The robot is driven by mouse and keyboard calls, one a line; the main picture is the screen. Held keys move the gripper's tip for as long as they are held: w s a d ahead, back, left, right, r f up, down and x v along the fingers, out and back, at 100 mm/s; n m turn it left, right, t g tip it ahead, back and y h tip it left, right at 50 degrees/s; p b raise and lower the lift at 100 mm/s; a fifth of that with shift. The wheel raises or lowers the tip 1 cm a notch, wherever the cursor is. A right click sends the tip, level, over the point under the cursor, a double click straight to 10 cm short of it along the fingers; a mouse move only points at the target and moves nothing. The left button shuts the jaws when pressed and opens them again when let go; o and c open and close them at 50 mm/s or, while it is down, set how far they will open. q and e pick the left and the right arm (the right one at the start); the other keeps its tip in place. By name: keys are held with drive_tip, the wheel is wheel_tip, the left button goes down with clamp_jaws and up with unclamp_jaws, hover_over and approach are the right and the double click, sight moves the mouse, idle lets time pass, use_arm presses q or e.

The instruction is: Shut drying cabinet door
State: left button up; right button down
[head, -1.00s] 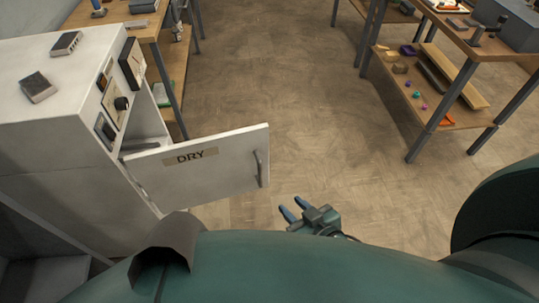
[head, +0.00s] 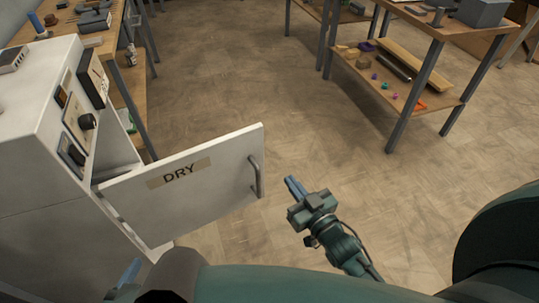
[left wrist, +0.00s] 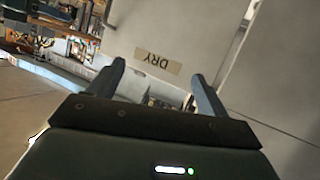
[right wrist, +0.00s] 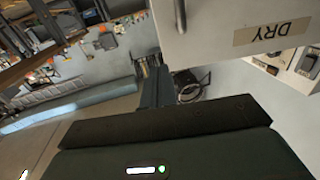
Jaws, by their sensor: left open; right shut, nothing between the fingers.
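The drying cabinet (head: 40,160) is the white box at the left of the head view. Its door (head: 215,185), labelled DRY, stands wide open to the right, with a grey bar handle (head: 256,177) near its free edge. My right gripper (head: 291,184) is shut and empty, to the right of the handle and apart from it in the head view. The door also shows in the right wrist view (right wrist: 220,25), beyond the shut fingers. My left gripper (head: 130,270) is mostly hidden at the bottom left; the left wrist view shows it open and empty (left wrist: 158,78), facing the door.
The cabinet front carries a control panel with a dark knob (head: 87,121). A wooden bench (head: 95,40) stands behind the cabinet. A wooden shelf table (head: 425,95) with loose items stands at the back right. The floor between them is clear.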

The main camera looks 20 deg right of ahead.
sight(263, 146)
drive_tip(key=b+x, duration=0.1)
drive_tip(key=x, duration=1.1)
drive_tip(key=shift+a, duration=0.1)
